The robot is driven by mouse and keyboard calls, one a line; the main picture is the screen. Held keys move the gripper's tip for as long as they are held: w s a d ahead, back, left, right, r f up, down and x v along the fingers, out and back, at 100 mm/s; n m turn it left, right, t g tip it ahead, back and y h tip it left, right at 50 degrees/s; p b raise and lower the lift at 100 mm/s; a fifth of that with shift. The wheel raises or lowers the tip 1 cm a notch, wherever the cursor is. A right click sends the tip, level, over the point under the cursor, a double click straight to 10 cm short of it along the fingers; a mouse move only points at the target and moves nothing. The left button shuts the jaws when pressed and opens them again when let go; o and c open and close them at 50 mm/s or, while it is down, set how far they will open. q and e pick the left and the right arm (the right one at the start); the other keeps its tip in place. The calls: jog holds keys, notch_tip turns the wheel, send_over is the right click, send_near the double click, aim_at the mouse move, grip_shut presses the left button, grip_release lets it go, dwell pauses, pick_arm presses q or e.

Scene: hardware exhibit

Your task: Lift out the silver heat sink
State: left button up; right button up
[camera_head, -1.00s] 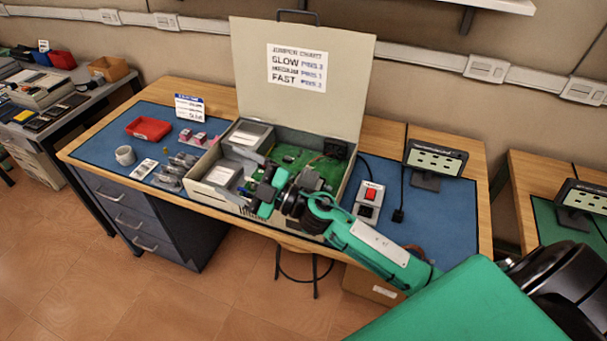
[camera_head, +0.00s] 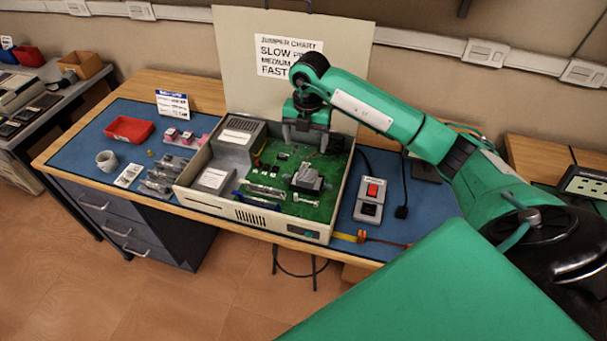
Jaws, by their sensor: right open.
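The open computer case (camera_head: 250,215) stands on the blue mat with its lid up and a green board (camera_head: 275,158) inside. A grey block (camera_head: 307,178), which looks like the silver heat sink, sits on the right part of the board; its fins are too small to make out. My right gripper (camera_head: 305,142) points down over the back of the board, behind and above the block and apart from it. Its fingers are spread with nothing visible between them. My left gripper is not in view.
The raised lid (camera_head: 235,60) stands close behind my right gripper. A red-switch box (camera_head: 370,198) lies right of the case. A red tray (camera_head: 130,129), a mug (camera_head: 107,160) and small metal parts (camera_head: 165,178) lie left.

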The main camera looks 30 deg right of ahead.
jog(key=p, duration=0.2)
send_over(307, 174)
jog(key=f, duration=0.8)
jog(key=shift+s, duration=0.25)
notch_tip(307, 174, down, 4)
jog(key=shift+w+f+p, duration=0.1)
jog(key=shift+w+p, duration=0.05)
jog(key=shift+p, duration=1.1)
jog(key=shift+f, duration=0.6)
jog(key=c, duration=0.8)
